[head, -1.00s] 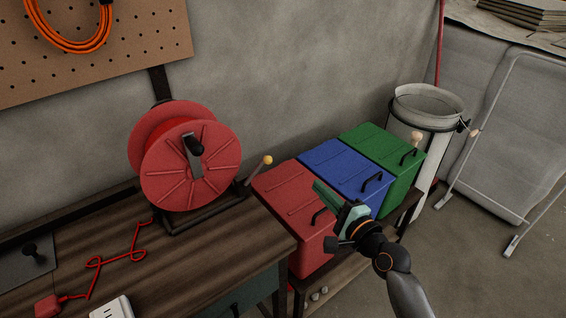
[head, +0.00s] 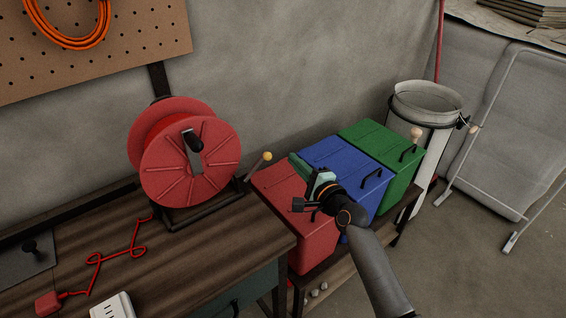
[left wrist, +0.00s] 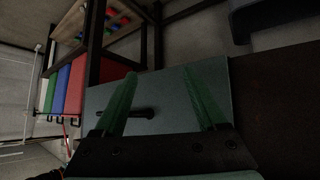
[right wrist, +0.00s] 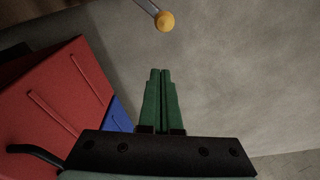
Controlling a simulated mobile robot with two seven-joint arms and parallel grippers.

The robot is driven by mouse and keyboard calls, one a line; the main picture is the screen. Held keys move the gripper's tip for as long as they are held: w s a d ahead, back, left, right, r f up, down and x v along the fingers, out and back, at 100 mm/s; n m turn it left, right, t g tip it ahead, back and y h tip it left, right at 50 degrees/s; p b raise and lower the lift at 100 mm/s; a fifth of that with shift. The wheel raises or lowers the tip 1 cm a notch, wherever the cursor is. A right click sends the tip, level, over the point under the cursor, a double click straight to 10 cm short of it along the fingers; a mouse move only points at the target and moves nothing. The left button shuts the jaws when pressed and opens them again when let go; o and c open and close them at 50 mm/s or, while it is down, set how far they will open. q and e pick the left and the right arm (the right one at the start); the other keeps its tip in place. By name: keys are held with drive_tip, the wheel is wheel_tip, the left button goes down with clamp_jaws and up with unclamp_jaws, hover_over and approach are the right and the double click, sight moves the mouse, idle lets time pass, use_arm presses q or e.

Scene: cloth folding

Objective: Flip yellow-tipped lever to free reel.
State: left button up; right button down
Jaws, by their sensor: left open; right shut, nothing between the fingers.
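The red reel (head: 190,160) stands on a dark frame on the wooden bench, with a black crank knob on its face. The lever with a yellow tip (head: 267,156) rises from the right side of the frame, tilted up and right. My right gripper (head: 297,160) is shut and empty, above the red bin and a little right of the yellow tip, not touching it. In the right wrist view the yellow tip (right wrist: 165,21) is beyond the shut green fingers (right wrist: 160,75). My left gripper (left wrist: 165,75) is open and empty before a grey drawer front; it is not in the head view.
Red (head: 309,225), blue (head: 346,168) and green (head: 385,151) lidded bins stand right of the bench. A red cord (head: 97,261) lies on the wooden bench (head: 200,262). A white bucket (head: 428,104) stands behind the bins.

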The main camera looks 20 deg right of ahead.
drive_tip(key=shift+s+a+r+p, duration=0.1)
drive_tip(key=shift+a+r+p, duration=0.15)
drive_tip(key=shift+a, duration=0.65)
drive_tip(key=shift+a+r+p, duration=0.15)
drive_tip(key=shift+a+r, duration=0.05)
drive_tip(key=shift+a, duration=0.7)
drive_tip(key=shift+r, duration=0.1)
drive_tip(key=shift+a+r+n, duration=0.15)
drive_tip(key=shift+r+n, duration=0.05)
drive_tip(key=shift+n, duration=0.2)
